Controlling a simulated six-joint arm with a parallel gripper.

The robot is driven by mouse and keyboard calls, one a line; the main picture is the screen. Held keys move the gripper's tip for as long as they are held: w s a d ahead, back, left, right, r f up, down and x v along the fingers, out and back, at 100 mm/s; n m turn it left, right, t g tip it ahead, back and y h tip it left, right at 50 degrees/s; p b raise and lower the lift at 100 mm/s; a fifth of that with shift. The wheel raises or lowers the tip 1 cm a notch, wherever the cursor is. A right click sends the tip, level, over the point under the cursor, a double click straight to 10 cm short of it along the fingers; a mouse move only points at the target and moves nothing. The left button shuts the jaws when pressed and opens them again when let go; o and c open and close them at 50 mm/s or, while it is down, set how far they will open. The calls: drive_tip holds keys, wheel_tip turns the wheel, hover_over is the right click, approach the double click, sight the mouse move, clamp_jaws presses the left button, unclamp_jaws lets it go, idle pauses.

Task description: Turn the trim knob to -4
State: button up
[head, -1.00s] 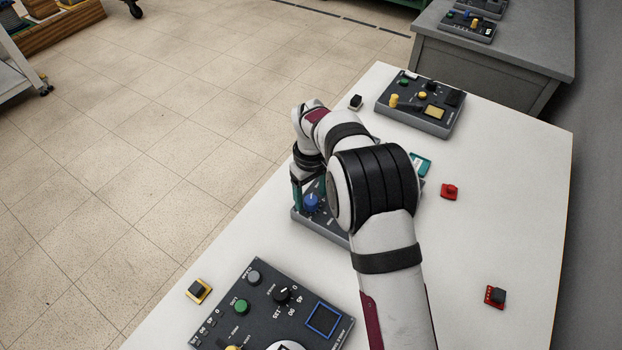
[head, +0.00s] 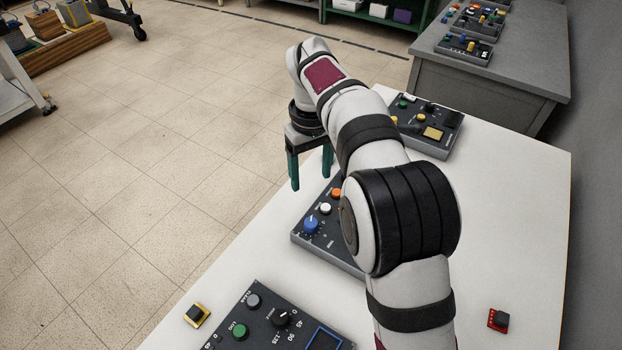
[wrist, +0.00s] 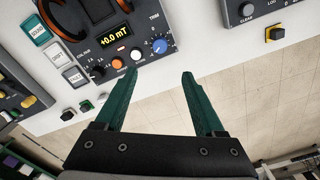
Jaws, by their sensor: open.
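The trim knob (wrist: 159,45) is blue, with a printed scale around it and the word TRIM above it on a dark panel (wrist: 185,10). Its pointer is too small to read surely. The panel's display (wrist: 114,36) reads +0.0 mT. In the head view the blue knob (head: 311,223) sits at the left corner of the middle panel, partly hidden by my arm. My gripper (head: 311,182) is open and empty, above and beyond the knob, with its fingers pointing down. In the wrist view my gripper (wrist: 159,74) has nothing between its green fingers.
An orange button (wrist: 117,62) and a white button (wrist: 137,54) are beside the knob. Another panel (head: 265,315) stands nearer, one farther back (head: 440,145). Loose small switches, one yellow-based (head: 197,315) and one red-based (head: 498,319), lie on the white table (head: 480,230).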

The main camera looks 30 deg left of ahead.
drive_tip(key=m, duration=0.3)
approach(311, 222)
wheel_tip(311, 222, down, 9)
drive_tip(key=shift+r, duration=0.2)
